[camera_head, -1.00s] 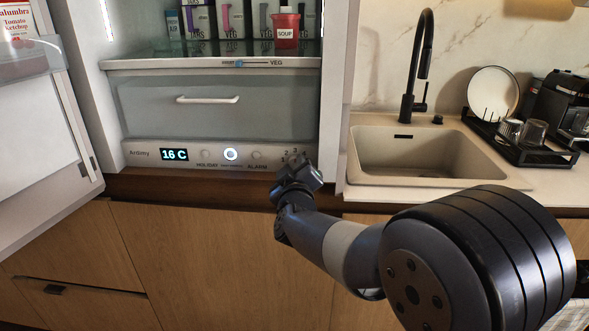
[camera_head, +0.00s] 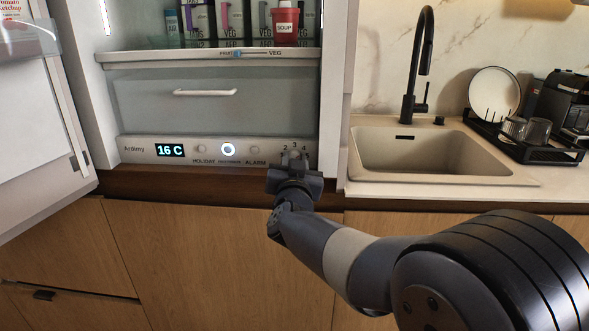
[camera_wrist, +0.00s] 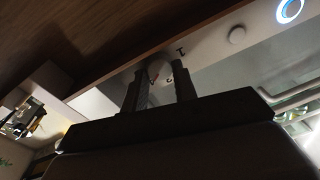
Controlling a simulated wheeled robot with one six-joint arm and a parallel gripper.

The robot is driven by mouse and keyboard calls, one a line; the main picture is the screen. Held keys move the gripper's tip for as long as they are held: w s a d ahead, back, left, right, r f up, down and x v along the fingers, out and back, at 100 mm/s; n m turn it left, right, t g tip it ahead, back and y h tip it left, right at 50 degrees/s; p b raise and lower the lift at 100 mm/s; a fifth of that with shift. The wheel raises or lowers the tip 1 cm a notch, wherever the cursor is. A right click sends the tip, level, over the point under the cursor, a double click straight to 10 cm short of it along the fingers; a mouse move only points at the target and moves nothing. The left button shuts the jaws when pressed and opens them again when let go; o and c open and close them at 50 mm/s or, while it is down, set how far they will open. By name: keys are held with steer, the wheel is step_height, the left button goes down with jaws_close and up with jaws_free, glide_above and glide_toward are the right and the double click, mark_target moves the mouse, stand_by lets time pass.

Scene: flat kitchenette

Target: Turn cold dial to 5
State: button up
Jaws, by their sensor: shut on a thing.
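The cold dial is at the right end of the fridge's control panel (camera_head: 130,152). The number that the dial points to cannot be read.
The panel display (camera_head: 171,150) reads 16 C, and a lit ring button (camera_head: 228,149) is near its middle. A drawer (camera_head: 215,105) is above the panel. The open fridge door (camera_head: 40,130) is at left. A sink (camera_head: 430,155) and dish rack (camera_head: 525,150) are at right.

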steer(key=m+b, duration=0.2)
steer(key=m, duration=0.3)
steer(key=shift+f+h, duration=0.1)
steer(key=shift+h, duration=0.3)
steer(key=shift+m, duration=0.5)
steer(key=o, duration=0.7)
steer(key=shift+s, duration=0.1)
steer(key=s, duration=0.7)
steer(key=s+f+p, duration=0.1)
steer(key=s, duration=0.2)
steer(key=shift+s+a, duration=0.1)
steer(key=shift+s, duration=0.2)
